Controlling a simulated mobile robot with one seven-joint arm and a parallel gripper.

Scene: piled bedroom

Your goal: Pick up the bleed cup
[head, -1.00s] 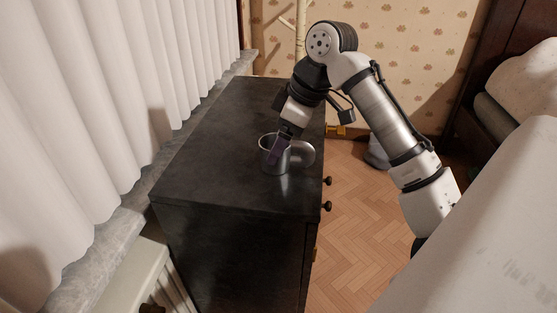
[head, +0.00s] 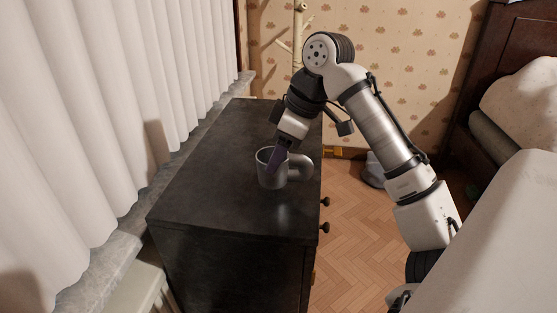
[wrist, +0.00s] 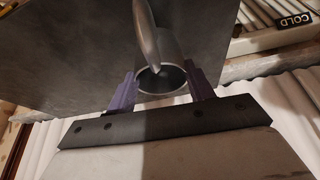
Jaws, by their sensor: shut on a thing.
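The bleed cup appears to be the grey metal mug (head: 266,174) with a thick rounded handle, over the top of the dark dresser (head: 205,190). Its handle points right in the head view. In the wrist view the cup (wrist: 162,81) lies between the purple fingers, with its rim and handle showing. My gripper (head: 278,158) reaches down to it from above and is shut on it. In the wrist view my gripper (wrist: 163,90) has one finger on each side of the cup. Whether the cup's base touches the dresser top is hard to tell.
The dresser top around the cup is bare. White curtains (head: 75,110) and a stone sill (head: 105,265) run along the left. A bed (head: 490,230) stands at the right, with herringbone floor (head: 355,235) between. A pale coat stand (head: 298,40) is behind.

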